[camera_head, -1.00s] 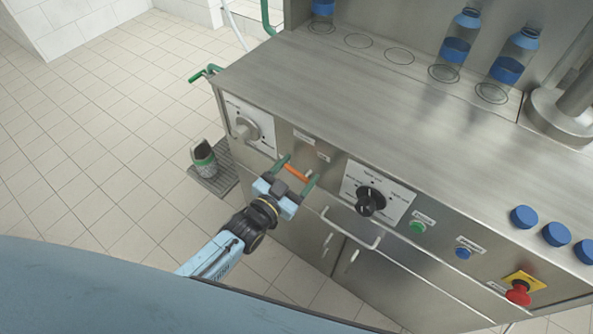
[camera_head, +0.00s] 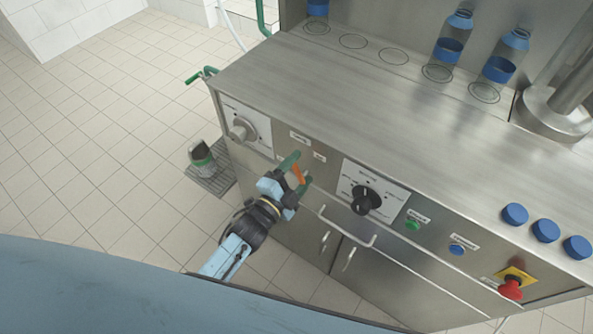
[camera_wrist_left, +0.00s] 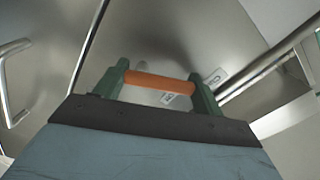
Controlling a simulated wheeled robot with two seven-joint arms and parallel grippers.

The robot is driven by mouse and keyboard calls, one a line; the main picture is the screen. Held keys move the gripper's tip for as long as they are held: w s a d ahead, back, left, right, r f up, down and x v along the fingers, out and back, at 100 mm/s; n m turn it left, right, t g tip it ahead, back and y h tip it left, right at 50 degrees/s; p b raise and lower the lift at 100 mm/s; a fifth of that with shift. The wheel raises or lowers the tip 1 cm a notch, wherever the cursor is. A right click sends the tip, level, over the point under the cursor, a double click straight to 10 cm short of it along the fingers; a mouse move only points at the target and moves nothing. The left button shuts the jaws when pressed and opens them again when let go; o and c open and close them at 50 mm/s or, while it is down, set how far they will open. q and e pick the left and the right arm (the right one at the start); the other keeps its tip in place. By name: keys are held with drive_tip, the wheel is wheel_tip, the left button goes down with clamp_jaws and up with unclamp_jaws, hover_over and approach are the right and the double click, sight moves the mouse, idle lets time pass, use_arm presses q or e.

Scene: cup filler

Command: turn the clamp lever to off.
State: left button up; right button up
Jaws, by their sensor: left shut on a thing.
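The clamp lever has an orange grip (camera_head: 298,174) on the front panel of the steel machine, between the two dial plates. My left gripper (camera_head: 299,171) is shut on it, one green finger at each end. In the left wrist view the orange lever (camera_wrist_left: 160,82) spans the space between the green fingertips (camera_wrist_left: 162,88). The lever slants steeply in the head view. Two small labels (camera_head: 299,137) (camera_head: 319,157) sit above and right of it; their text is too small to read. The lever's pivot is hidden. My right gripper is not in view.
A grey knob (camera_head: 239,130) is to the left and a black selector knob (camera_head: 366,199) to the right. A bar handle (camera_head: 348,238) sticks out below right. A red stop button (camera_head: 511,288) is far right. Open tiled floor (camera_head: 100,140) lies left.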

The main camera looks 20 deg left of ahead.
use_arm(q)
drive_tip(key=m, duration=0.2)
drive_tip(key=m+b, duration=0.1)
drive_tip(key=m, duration=0.1)
drive_tip(key=shift+s+d+m, duration=0.2)
drive_tip(key=shift+d+m, duration=0.2)
idle(0.4)
drive_tip(key=o, duration=1)
drive_tip(key=v, duration=1.3)
drive_tip(key=shift+s+r, duration=0.1)
drive_tip(key=shift+s, duration=0.1)
